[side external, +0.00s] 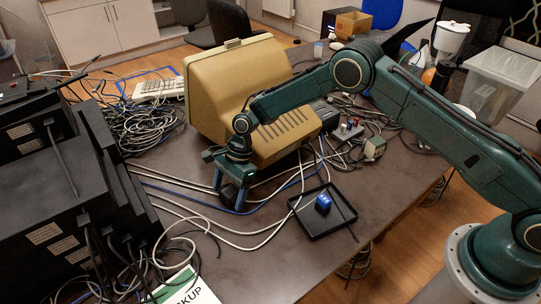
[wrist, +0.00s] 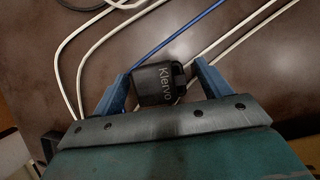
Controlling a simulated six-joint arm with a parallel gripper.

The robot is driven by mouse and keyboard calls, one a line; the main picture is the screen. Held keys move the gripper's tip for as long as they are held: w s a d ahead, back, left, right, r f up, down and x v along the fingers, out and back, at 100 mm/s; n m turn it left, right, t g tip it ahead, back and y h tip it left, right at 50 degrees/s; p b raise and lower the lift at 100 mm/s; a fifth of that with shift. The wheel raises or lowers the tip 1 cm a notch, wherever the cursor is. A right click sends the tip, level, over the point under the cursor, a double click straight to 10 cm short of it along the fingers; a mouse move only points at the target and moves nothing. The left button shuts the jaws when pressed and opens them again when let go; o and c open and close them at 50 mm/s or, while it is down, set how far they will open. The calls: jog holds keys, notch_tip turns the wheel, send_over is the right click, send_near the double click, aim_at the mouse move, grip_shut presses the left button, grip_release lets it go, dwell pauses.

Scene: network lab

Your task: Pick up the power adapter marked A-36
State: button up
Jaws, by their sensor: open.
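My gripper (side external: 233,196) points down over the table in front of the beige monitor. The adapter lies between the fingers, with a visible gap at least on the left; contact on the right is unclear. No A-36 mark is readable on it. In the side view the fingers mostly hide it. A greyish-green block (side external: 374,148), perhaps another adapter, sits at the back right; its marking is too small to read.
White cables (wrist: 75,60) and a blue cable (wrist: 180,32) run close by the adapter. A black tray (side external: 300,205) holding a small blue device (side external: 323,203) is to the right. The beige monitor (side external: 225,85) stands behind; black equipment (side external: 60,200) fills the left.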

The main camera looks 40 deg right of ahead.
aim_at(229, 189)
jog(key=c, duration=1.2)
jog(key=shift+o, duration=0.2)
jog(key=shift+r, duration=0.15)
notch_tip(229, 189, up, 20)
dwell(0.4)
